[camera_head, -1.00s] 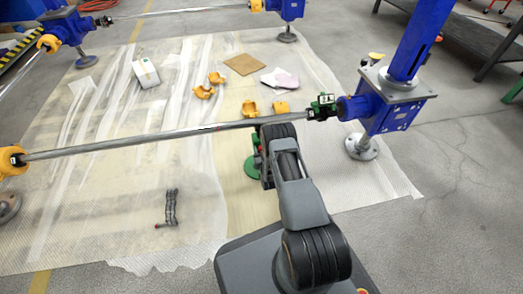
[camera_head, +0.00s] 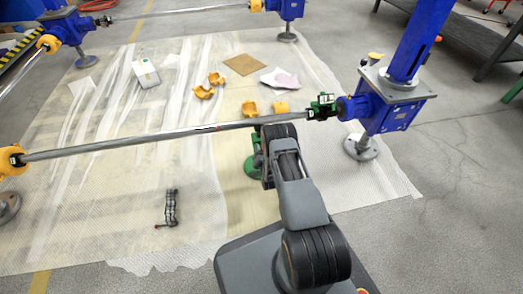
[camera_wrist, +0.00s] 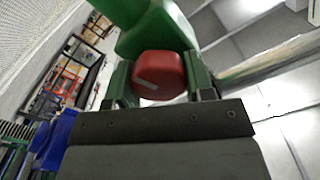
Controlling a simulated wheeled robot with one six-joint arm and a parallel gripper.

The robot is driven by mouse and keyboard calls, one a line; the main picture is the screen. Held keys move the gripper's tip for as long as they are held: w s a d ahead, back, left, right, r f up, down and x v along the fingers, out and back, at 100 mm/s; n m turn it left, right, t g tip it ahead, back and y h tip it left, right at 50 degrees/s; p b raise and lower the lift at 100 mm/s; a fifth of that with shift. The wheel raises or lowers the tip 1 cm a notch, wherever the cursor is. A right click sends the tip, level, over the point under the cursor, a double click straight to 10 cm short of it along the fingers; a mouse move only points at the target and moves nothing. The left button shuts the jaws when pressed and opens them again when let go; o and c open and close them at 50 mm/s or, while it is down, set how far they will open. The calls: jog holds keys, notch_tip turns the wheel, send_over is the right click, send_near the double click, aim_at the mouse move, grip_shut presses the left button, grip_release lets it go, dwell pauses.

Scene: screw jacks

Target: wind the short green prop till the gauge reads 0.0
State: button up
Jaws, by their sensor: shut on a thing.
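The short green prop (camera_head: 251,166) stands on the floor sheet under the long steel shaft, partly hidden behind my arm in the head view. In the wrist view its green body (camera_wrist: 157,32) fills the top middle, with a red knob (camera_wrist: 159,76) bearing a pale mark. My gripper (camera_wrist: 160,88) is shut on the red knob, one finger on each side. The head view hides the gripper behind my own arm. A small green-and-black device (camera_head: 322,106) sits on the shaft near the blue gearbox. I cannot make out a gauge reading.
The long steel shaft (camera_head: 140,141) crosses above the sheet to a blue gearbox (camera_head: 388,113) on the right. A dark tool with a red tip (camera_head: 170,208) lies at front left. Yellow parts (camera_head: 204,92), a brown board (camera_head: 244,65) and a white box (camera_head: 145,73) lie behind the shaft.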

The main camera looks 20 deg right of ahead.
jog(key=shift+f+m, duration=0.1)
jog(key=shift+m, duration=1.1)
jog(key=o, duration=0.9)
